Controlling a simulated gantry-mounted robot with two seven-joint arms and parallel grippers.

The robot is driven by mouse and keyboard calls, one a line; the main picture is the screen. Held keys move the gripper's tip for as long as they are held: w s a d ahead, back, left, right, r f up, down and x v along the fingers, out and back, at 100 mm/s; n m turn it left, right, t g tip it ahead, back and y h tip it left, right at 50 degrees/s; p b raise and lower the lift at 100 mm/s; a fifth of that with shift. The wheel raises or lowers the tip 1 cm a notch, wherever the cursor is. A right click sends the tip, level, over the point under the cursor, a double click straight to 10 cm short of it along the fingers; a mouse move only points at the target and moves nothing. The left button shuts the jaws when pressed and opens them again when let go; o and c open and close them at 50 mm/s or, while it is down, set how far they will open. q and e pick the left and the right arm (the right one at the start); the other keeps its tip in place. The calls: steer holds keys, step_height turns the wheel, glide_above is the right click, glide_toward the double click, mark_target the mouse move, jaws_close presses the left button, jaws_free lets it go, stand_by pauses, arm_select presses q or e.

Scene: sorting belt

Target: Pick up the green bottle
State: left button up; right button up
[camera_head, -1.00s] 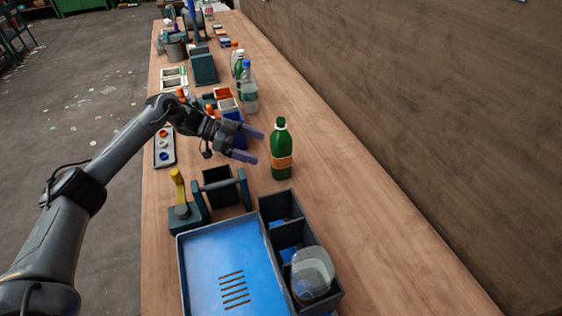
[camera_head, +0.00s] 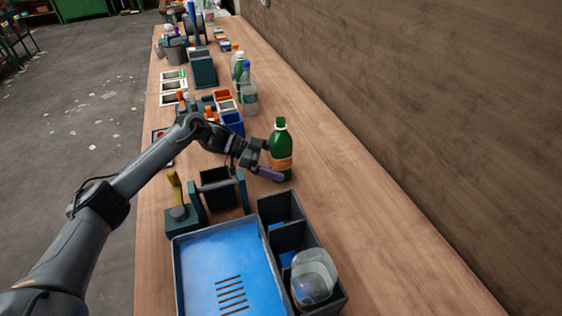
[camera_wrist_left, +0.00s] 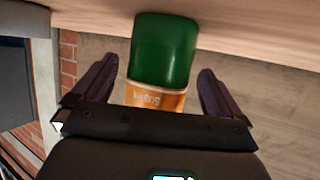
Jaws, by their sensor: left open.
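In the left wrist view the bottle (camera_wrist_left: 164,52) lies between the two spread fingers of the gripper (camera_wrist_left: 155,92), with a visible gap on each side. The jaws are open. My right gripper does not show.
A blue tray (camera_head: 178,262) and a dark divided bin (camera_head: 262,207) holding a clear container (camera_head: 313,277) stand in front. A dark teal holder (camera_head: 243,190) is close to the gripper. Clear bottles (camera_head: 249,92) stand behind. The bench right of the green bottle is free.

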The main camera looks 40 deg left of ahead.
arm_select(q)
steer(key=c, duration=1.1)
